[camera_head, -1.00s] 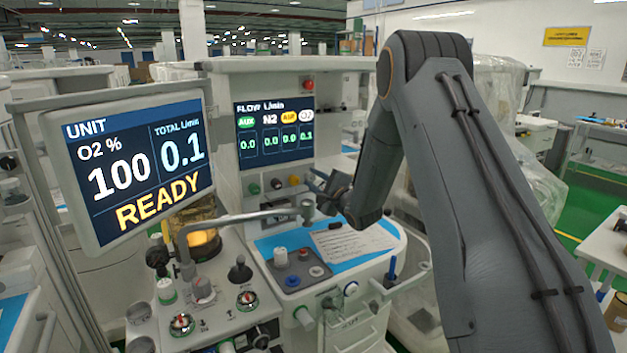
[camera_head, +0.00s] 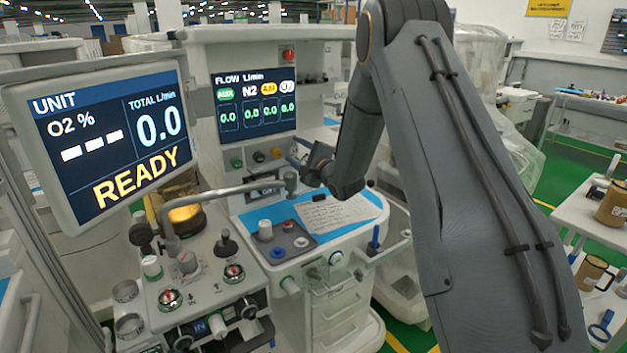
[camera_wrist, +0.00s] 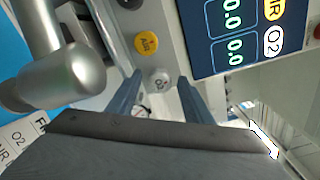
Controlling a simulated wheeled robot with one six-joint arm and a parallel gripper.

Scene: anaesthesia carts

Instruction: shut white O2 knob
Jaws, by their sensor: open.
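The white O2 knob (camera_wrist: 159,77) is on the machine's front panel in the wrist view, right of the yellow AIR knob (camera_wrist: 147,43). My gripper (camera_wrist: 160,84) is open, with one blue-grey finger on each side of the O2 knob. I cannot tell whether the fingers touch it. In the head view my gripper (camera_head: 302,163) is at the right end of the knob row, where it largely hides the O2 knob. The flow display (camera_head: 257,101) reads 0.0 in all columns. The unit monitor (camera_head: 105,135) shows total 0.0, dashes for O2 % and READY.
A grey metal jointed arm (camera_head: 225,192) ends just left of and below my gripper; it is large in the wrist view (camera_wrist: 62,75). A worktop with a blue mat and printed sheet (camera_head: 345,209) lies below. Open green floor (camera_head: 570,165) shows at right.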

